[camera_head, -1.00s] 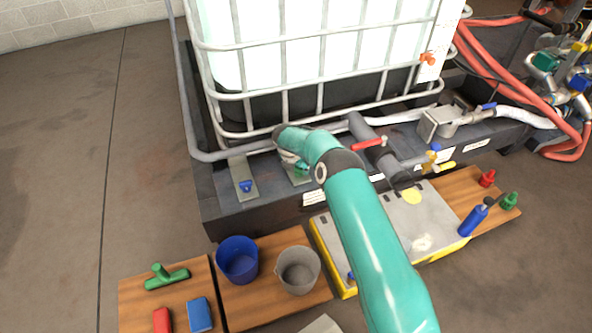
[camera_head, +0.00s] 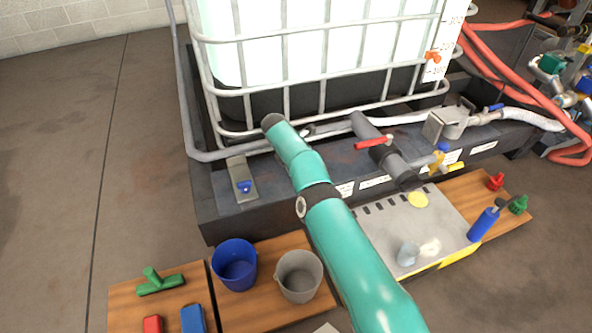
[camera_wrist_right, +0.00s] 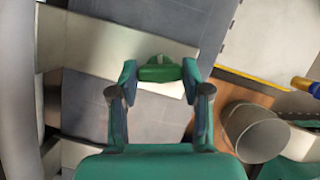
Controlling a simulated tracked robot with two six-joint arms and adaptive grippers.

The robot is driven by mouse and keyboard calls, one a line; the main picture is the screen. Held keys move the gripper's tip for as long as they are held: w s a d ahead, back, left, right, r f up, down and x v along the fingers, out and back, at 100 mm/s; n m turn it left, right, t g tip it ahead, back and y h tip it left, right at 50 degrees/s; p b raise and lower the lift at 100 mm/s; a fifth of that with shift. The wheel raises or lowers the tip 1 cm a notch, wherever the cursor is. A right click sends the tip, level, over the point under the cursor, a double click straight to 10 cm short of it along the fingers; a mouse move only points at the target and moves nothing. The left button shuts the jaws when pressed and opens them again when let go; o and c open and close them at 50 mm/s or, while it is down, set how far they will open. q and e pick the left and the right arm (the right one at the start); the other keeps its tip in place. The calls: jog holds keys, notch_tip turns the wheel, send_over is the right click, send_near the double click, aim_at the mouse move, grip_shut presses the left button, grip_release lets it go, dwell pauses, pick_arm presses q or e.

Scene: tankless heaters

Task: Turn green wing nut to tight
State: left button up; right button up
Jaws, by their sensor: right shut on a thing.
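The green wing nut (camera_wrist_right: 160,70) shows in the right wrist view on a pale metal plate (camera_wrist_right: 95,38). It lies crosswise between the fingertips of my right gripper (camera_wrist_right: 159,76), which is shut on it, one finger at each side. In the head view my right arm comes up from the bottom and hides the green wing nut and the gripper. My left gripper is in neither view now.
A blue wing nut (camera_head: 244,187) sits on another plate to the left. The caged tank (camera_head: 330,45) rises behind. A red-handled valve (camera_head: 372,142) is right of my arm. Blue (camera_head: 235,264) and grey (camera_head: 298,276) buckets stand in front; the grey one is close beside my arm.

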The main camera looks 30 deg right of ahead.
jog(key=shift+w+a, duration=0.1)
jog(key=shift+w, duration=0.1)
jog(key=o, duration=1.2)
jog(key=shift+c, duration=0.2)
jog(key=shift+r, duration=0.1)
jog(key=v, duration=1.1)
jog(key=shift+r, duration=0.3)
jog(key=shift+a, duration=0.15)
